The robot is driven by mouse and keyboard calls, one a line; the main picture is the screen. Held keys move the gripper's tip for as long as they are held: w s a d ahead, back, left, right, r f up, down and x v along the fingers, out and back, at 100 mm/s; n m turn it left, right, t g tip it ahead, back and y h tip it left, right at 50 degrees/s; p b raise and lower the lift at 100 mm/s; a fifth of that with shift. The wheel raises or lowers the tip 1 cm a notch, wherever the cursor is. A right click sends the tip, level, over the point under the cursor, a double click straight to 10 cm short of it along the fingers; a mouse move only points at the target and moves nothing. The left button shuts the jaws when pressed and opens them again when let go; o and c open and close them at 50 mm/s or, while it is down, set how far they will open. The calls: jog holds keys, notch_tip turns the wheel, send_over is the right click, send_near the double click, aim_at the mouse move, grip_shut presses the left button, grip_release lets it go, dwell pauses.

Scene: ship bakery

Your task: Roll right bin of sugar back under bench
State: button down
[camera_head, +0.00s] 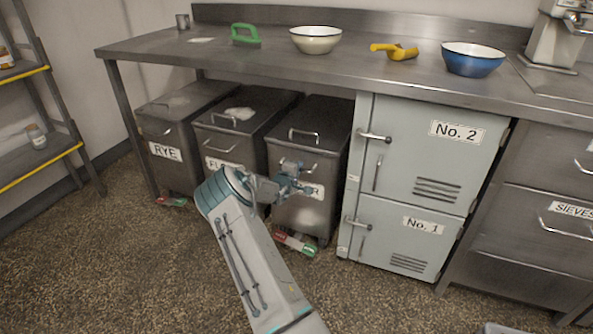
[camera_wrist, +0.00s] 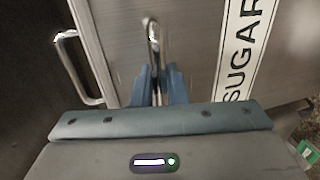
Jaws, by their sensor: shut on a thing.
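The right bin is a grey metal bin (camera_head: 312,210) with a hinged lid, standing on the floor partly beneath the bench (camera_head: 360,72). Its label (camera_wrist: 243,50) reads SUGAR in the wrist view; my gripper hides part of it in the head view. My gripper (camera_head: 298,182) is at the bin's front, shut on its front bar handle (camera_wrist: 153,35). The fingers (camera_wrist: 158,88) close around the bar in the wrist view. The lid handle (camera_wrist: 75,68) is beside it, apart from the fingers. A red-and-green piece (camera_head: 295,243) shows at the bin's foot.
A bin marked flour (camera_head: 212,145) stands close on the left, with the RYE bin (camera_head: 165,150) beyond. A pale cabinet (camera_head: 415,170) stands close on the right. Bowls, a green brush (camera_head: 245,36) and a yellow scoop (camera_head: 395,51) are on the bench. The floor in front is clear.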

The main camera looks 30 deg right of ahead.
jog(key=shift+w+d+r, duration=0.1)
jog(key=shift+w+r, duration=0.05)
jog(key=shift+r, duration=0.1)
jog(key=c, duration=1.6)
grip_release()
jog(key=shift+d, duration=0.1)
jog(key=shift+o, duration=0.3)
jog(key=shift+d+f, duration=0.1)
jog(key=shift+f, duration=0.05)
jog(key=shift+a, duration=0.2)
jog(key=shift+a, duration=0.3)
jog(key=p+v, duration=0.3)
jog(key=v, duration=1)
jog(key=shift+r+p, duration=0.2)
jog(key=shift+p, duration=0.15)
